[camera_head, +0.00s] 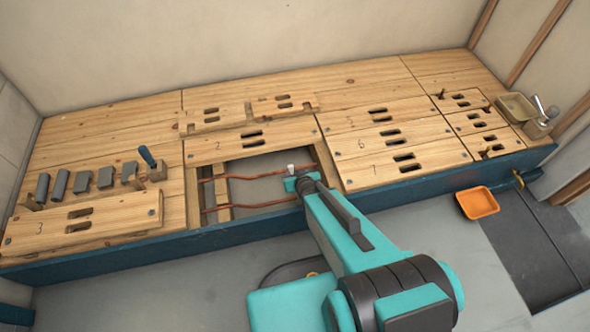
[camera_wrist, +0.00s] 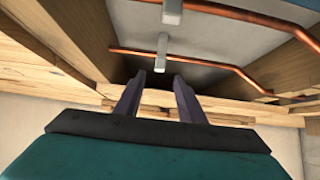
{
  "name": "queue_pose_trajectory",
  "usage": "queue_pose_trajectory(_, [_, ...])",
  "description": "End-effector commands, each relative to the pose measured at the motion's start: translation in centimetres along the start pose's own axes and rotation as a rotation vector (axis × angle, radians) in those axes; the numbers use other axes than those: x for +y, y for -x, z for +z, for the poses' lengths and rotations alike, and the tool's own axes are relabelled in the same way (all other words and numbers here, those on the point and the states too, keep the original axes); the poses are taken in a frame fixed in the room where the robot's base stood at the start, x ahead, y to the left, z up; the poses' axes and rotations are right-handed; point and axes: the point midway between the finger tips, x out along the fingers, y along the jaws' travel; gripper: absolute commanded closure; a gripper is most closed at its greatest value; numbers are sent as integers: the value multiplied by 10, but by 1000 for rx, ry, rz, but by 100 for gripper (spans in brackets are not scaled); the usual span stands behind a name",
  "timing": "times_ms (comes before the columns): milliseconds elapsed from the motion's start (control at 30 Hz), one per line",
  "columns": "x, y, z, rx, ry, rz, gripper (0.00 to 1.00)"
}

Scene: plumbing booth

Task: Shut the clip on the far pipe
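Two copper pipes run across the open bay in the floor. The far pipe (camera_head: 240,178) crosses near the bay's back edge; the near pipe (camera_head: 240,207) is closer to the front. A small pale clip (camera_head: 291,168) stands up by the far pipe, just beyond my gripper (camera_head: 298,183). In the wrist view, a pale upright clip (camera_wrist: 161,52) is at the lower pipe (camera_wrist: 200,64), just ahead of my gripper (camera_wrist: 159,77). Its two dark fingers are apart with nothing between them. Another pale clip (camera_wrist: 172,12) is at the upper pipe (camera_wrist: 240,16). Whether either clip is latched cannot be told.
Wooden floor panels (camera_head: 400,139) with slots surround the bay. A tan tray (camera_head: 516,107) is at far right; an orange tray (camera_head: 478,202) is on the grey floor. Wooden joists border the pipes.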

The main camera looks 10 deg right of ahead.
Motion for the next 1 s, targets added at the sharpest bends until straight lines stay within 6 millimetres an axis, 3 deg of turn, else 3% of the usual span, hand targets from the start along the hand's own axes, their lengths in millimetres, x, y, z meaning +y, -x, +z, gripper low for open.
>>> queue_pose_trajectory(1000, [0, 52, -2, -1, -1, -3, 64])
